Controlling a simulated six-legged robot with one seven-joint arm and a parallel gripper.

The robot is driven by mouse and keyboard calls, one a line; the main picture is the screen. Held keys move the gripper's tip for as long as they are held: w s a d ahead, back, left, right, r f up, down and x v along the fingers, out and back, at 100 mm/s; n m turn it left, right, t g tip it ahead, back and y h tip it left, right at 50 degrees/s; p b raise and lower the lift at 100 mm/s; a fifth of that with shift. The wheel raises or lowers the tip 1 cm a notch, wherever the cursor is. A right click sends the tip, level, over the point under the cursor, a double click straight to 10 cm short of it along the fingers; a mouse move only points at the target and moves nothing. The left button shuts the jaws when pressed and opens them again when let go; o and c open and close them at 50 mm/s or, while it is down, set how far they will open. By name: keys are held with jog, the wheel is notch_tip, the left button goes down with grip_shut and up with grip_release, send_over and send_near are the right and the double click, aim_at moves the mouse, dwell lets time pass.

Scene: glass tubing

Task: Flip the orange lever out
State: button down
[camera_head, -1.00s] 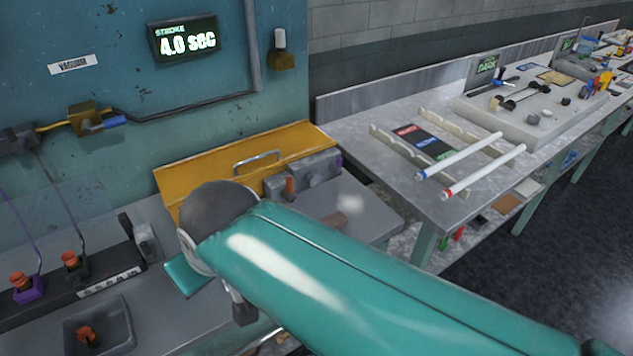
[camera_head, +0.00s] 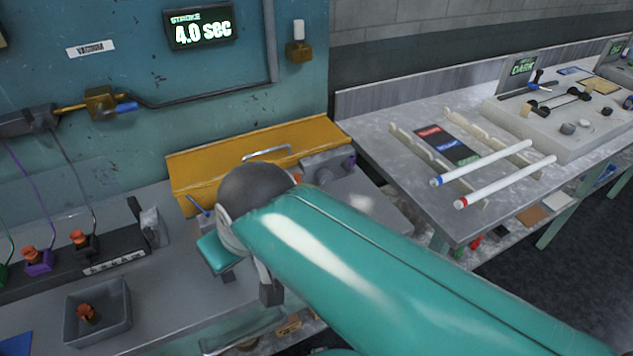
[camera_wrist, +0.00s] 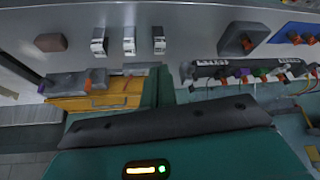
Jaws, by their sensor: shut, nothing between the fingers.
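The orange lever (camera_head: 297,178) stands on a grey housing (camera_head: 327,166) in front of a yellow box. In the head view my arm covers part of it. It also shows as a small orange spot in the wrist view (camera_wrist: 88,86); its exact angle is too small to tell. My gripper (camera_head: 217,253) is a teal block left of the lever, above the bench. In the wrist view its two teal fingers (camera_wrist: 158,75) are together, with nothing between them. They are apart from the lever, which lies to their left in that view.
The yellow box (camera_head: 195,180) is against the wall. A black strip (camera_head: 135,250) with orange-red plugs (camera_head: 80,238) stands at left, behind a grey tray (camera_head: 98,308). In the wrist view, three metal clips (camera_wrist: 129,40) and a brown block (camera_wrist: 50,42) are on the bench.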

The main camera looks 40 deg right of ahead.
jog(key=w+d+f+m+y, duration=0.75)
jog(key=d+y, duration=0.25)
jog(key=d, duration=0.2)
jog(key=s+d+f+m+t+h, duration=0.1)
jog(key=d+t, duration=0.3)
jog(key=d, duration=0.4)
jog(key=s+d+f+m+t+h, duration=0.1)
jog(key=d+f+m+t+h, duration=0.1)
jog(key=d, duration=0.6)
jog(key=s+d+f+m+t+h, duration=0.1)
jog(key=d+f+m+t, duration=0.3)
jog(key=d, duration=0.4)
jog(key=shift+s+d+f+t+h, duration=0.1)
jog(key=shift+s+d+t+h, duration=0.3)
jog(key=shift+t, duration=0.5)
jog(key=shift+a, duration=0.1)
